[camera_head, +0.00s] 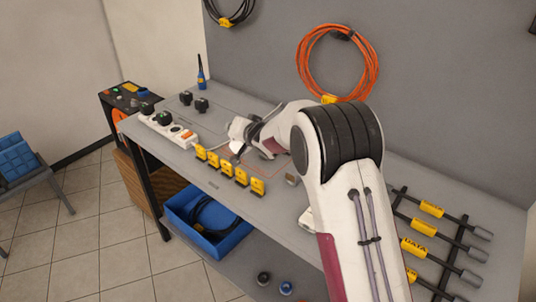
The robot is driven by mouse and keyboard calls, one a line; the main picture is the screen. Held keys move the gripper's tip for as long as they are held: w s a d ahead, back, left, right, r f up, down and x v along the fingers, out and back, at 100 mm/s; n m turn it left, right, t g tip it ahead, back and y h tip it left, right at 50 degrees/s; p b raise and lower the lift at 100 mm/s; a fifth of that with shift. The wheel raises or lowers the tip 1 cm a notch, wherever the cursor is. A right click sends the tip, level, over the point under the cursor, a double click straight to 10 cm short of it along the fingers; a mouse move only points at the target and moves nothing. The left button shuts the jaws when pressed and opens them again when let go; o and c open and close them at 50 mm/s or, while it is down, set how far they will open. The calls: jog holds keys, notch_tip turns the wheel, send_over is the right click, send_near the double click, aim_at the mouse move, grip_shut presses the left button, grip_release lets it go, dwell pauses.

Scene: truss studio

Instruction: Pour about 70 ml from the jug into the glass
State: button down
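I see neither a jug nor a glass that I can make out in this view. My arm reaches across the grey workbench (215,186) and covers part of it. My gripper (237,148) is small at the arm's far end, low over the bench behind the row of yellow-labelled pieces. Its fingers are too small and dark to tell whether they are open or hold anything. A small brownish block (292,180) sits on the bench beside my arm. A pale thing (305,217) is mostly hidden behind my arm.
Several yellow-labelled pieces (228,170) line the front edge. A white power strip (168,128) with black plugs lies at left. A rack of yellow-labelled cables (432,208) lies at right. An orange cable coil (303,62) hangs on the wall. A blue bin (190,234) stands below.

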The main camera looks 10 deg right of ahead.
jog(key=shift+a+r, duration=0.1)
jog(key=shift+a, duration=0.05)
jog(key=shift+s+a+f+n+h+b, duration=0.15)
jog(key=shift+a+f+n+h+b, duration=0.4)
jog(key=shift+f+b, duration=0.25)
dwell(1.2)
jog(key=shift+a+f, duration=0.1)
jog(key=shift+f, duration=0.1)
jog(key=a+b, duration=0.1)
jog(key=a+n+h+b, duration=0.1)
jog(key=s+a+n+h+b, duration=0.1)
jog(key=shift+a+r+t, duration=0.25)
jog(key=shift+r+t, duration=0.05)
jog(key=shift+t, duration=0.1)
dwell(1.5)
jog(key=shift+s+a+r+n+h+b, duration=0.1)
jog(key=shift+s+a+n+h+b, duration=0.1)
jog(key=shift+a+n+h+b, duration=0.3)
jog(key=shift+s+a+f+n+t+h+b, duration=0.15)
jog(key=shift+a+f+n+t+h+b, duration=0.2)
jog(key=shift+a+f+n+t+b, duration=0.3)
